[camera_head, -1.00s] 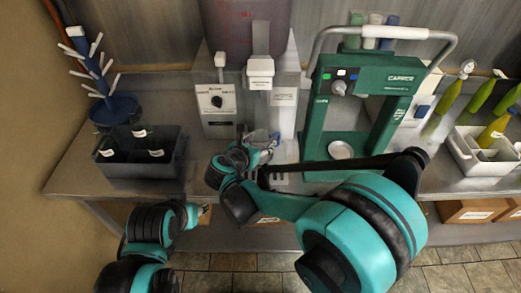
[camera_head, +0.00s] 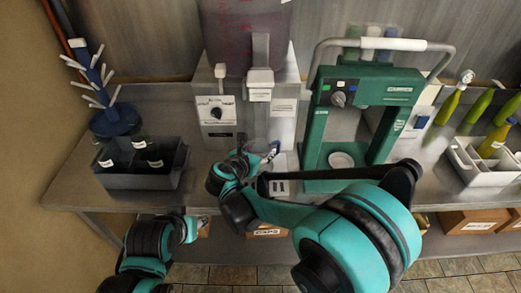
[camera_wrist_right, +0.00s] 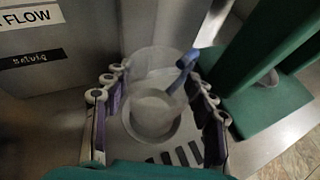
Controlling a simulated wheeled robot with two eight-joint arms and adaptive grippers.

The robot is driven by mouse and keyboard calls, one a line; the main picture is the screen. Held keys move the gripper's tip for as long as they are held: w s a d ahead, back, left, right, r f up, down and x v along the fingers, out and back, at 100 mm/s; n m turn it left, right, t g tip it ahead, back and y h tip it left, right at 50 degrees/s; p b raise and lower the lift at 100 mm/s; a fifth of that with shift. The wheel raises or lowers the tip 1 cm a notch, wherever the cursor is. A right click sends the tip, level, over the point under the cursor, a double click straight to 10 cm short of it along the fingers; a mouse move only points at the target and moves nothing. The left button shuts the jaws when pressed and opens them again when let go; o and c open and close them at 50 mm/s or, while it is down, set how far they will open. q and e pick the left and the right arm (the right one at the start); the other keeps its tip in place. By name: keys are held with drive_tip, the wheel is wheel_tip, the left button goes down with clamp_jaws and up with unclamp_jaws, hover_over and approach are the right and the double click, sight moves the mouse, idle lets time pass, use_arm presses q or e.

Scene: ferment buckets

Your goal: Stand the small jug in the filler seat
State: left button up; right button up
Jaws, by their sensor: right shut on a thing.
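The small jug (camera_wrist_right: 150,112) is clear and grey with a blue handle (camera_wrist_right: 183,68). It is between the fingers of my right gripper (camera_wrist_right: 158,108) in the right wrist view, which is shut on it. In the head view my right gripper (camera_head: 262,158) is below the spout (camera_head: 260,84) of the grey filler (camera_head: 215,108), and the jug is mostly hidden there. A slotted surface (camera_wrist_right: 176,155) shows beneath the jug; I cannot tell whether the jug touches it. My left gripper (camera_head: 202,222) is low at the table's front edge, its fingers too small to read.
The green capper (camera_head: 318,135) stands close on the right of the filler. A dark crate (camera_head: 140,181) and a blue drying rack (camera_head: 115,123) are on the left. A white crate (camera_head: 475,175) with bottles is on the right. Boxes sit on the lower shelf.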

drive_tip(key=shift+f+b, duration=0.75)
drive_tip(key=shift+f, duration=0.1)
idle(1.1)
drive_tip(key=shift+f, duration=0.1)
idle(0.4)
drive_tip(key=shift+s+f, duration=0.1)
drive_tip(key=shift+c, duration=0.5)
drive_tip(key=o, duration=1.2)
drive_tip(key=shift+o, duration=0.9)
